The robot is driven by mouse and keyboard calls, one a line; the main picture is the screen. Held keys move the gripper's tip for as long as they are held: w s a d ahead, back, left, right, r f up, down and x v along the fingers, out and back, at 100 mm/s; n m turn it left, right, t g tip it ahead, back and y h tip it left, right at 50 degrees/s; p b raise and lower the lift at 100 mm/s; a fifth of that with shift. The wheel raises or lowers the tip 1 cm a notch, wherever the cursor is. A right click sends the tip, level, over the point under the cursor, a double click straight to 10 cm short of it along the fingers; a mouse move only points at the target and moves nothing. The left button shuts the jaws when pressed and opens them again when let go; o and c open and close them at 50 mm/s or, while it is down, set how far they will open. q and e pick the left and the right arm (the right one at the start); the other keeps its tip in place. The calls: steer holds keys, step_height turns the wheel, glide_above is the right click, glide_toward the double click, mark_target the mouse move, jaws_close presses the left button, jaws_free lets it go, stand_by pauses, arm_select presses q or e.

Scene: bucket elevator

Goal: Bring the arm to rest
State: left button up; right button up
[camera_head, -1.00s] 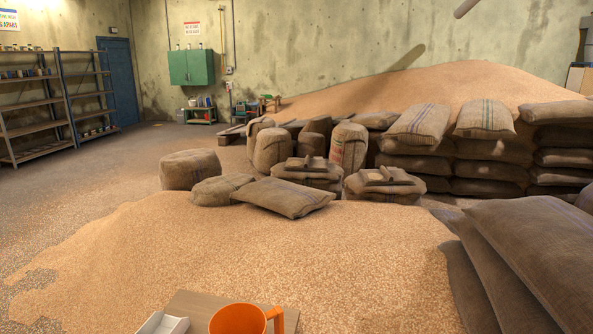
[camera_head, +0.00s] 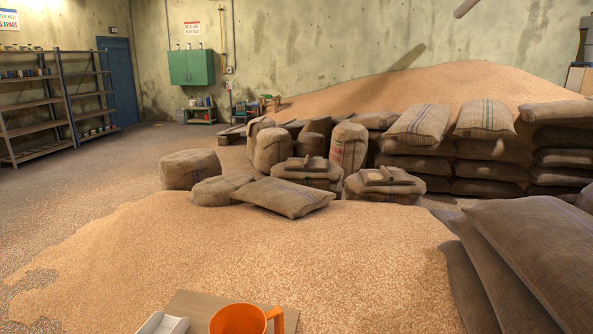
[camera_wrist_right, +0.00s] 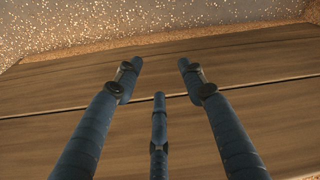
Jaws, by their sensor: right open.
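My right gripper (camera_wrist_right: 160,75) shows in the right wrist view with its dark blue fingers spread apart. Nothing is between them. Brown wooden boards (camera_wrist_right: 60,75) lie beyond the fingers, with loose grain past their far edge. Neither of my arms shows in the head view, and my left gripper is not in view.
An orange mug-like vessel (camera_head: 238,320) and a white tray (camera_head: 163,323) sit on a board (camera_head: 200,303) at the bottom of the head view. A grain heap (camera_head: 240,245) lies beyond. Stacked sacks (camera_head: 540,250) stand at right. Open floor (camera_head: 80,185) lies at left.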

steer(key=s+d+f+g, duration=0.1)
steer(key=s+d+f, duration=0.2)
steer(key=s+f, duration=1.5)
steer(key=shift+s+d+f, duration=0.15)
steer(key=shift+f, duration=0.2)
